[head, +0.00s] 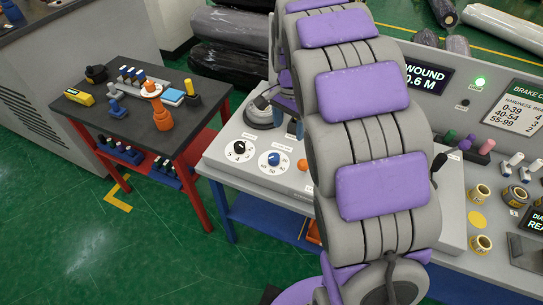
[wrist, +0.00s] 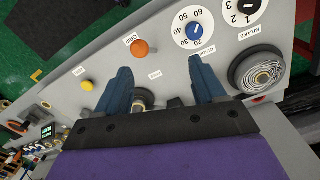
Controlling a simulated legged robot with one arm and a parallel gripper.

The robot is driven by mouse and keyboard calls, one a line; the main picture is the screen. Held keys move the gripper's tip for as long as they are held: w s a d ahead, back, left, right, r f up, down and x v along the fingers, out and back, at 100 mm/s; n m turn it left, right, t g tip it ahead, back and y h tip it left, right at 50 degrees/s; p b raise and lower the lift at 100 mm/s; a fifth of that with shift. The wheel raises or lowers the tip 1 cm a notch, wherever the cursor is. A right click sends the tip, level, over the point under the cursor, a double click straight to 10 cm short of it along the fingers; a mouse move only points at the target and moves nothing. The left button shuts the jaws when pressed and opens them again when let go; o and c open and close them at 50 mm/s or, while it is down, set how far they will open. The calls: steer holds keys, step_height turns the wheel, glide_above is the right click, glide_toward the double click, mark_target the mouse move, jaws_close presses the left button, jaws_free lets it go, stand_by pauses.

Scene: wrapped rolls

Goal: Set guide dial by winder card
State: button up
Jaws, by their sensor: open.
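The guide dial (wrist: 194,28) is a white disc numbered 20 to 60 with a blue knob, at the top of the wrist view. In the head view a white dial with a blue knob (head: 274,159) sits on the console's left part. The knob's pointer is too small to read. My gripper (wrist: 159,68) is open, its blue fingers apart over the panel, below the guide dial and not around its knob. A card headed "BRAKE C…" (head: 520,108) is cut off at the right edge; no card labelled winder is legible.
The brake dial (wrist: 240,10) and a coiled roll (wrist: 258,70) lie right of the guide dial. An orange button (wrist: 140,48) and a yellow button (wrist: 87,85) lie left. A display (head: 427,79) reads 0.6 M.

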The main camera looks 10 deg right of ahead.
steer(key=w+f+m, duration=0.2)
steer(key=w+f, duration=0.2)
steer(key=w, duration=0.3)
steer(key=b, duration=0.3)
glide_above(273, 156)
steer(key=d, duration=0.1)
step_height(273, 156, down, 10)
steer(key=shift+s+d+f, duration=0.1)
steer(key=shift+s, duration=0.05)
steer(key=f, duration=0.2)
steer(key=a+f, duration=0.1)
steer(key=f, duration=0.1)
steer(key=a+f+b, duration=0.1)
steer(key=f, duration=0.1)
steer(key=shift+f, duration=0.3)
steer(key=shift+d+f, duration=0.2)
steer(key=shift+f, duration=0.1)
steer(key=shift+d+f, duration=0.15)
steer(key=shift+d, duration=0.5)
steer(key=shift+a, duration=0.6)
steer(key=c, duration=0.5)
steer(key=shift+d, duration=0.2)
steer(key=c, duration=0.6)
steer(key=shift+o, duration=0.2)
